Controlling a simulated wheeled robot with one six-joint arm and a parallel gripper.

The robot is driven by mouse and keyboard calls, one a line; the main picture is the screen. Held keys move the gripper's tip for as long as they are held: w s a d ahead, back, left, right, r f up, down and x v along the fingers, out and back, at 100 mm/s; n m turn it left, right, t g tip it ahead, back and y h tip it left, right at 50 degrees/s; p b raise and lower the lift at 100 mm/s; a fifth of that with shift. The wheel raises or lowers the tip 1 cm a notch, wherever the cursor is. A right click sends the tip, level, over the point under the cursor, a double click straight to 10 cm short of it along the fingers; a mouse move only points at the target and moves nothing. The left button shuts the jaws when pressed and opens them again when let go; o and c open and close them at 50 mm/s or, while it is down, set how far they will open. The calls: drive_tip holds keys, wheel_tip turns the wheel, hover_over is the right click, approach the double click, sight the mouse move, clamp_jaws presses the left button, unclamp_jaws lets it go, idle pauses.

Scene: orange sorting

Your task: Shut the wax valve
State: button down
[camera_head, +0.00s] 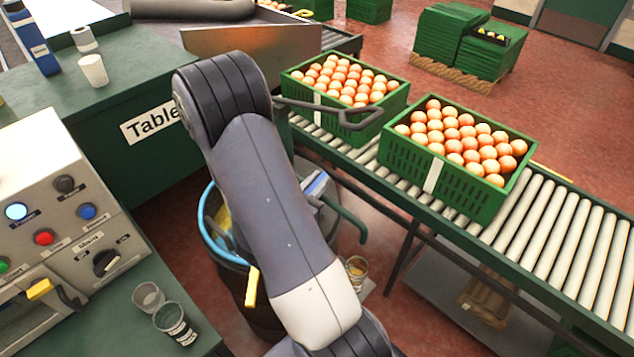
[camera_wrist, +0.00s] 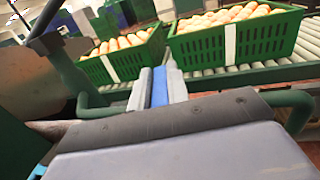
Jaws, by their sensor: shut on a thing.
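My gripper (camera_wrist: 160,88) points away from me towards the conveyor in the wrist view. Its two pale grey fingers lie on either side of a narrow blue piece (camera_wrist: 159,90) and are shut on it. The blue piece also shows beside my arm in the head view (camera_head: 316,186), in front of the conveyor. Whether it is the handle of the wax valve I cannot tell, as my arm and the gripper body hide what lies around it. A dark green pipe (camera_head: 349,220) curves close by on the right; it shows too in the wrist view (camera_wrist: 292,104).
Two green crates of oranges, left (camera_head: 386,108) and right (camera_head: 462,193), stand on the roller conveyor (camera_head: 547,232). A blue-rimmed drum (camera_head: 206,222) stands below my arm. A control panel (camera_head: 60,220) and two cups (camera_head: 175,322) are at left. Red floor is open behind the conveyor.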

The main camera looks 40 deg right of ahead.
drive_tip(key=shift+w+m+g+h, duration=0.1)
drive_tip(key=shift+m+g+h, duration=0.2)
drive_tip(key=shift+m+g, duration=1.05)
drive_tip(key=shift+n+g, duration=0.25)
drive_tip(key=shift+g, duration=0.1)
drive_tip(key=c, duration=1.4)
unclamp_jaws()
drive_tip(key=shift+o, duration=0.2)
drive_tip(key=a, duration=1)
drive_tip(key=shift+s+a, duration=0.35)
drive_tip(key=shift+a, duration=0.05)
drive_tip(key=shift+d, duration=0.1)
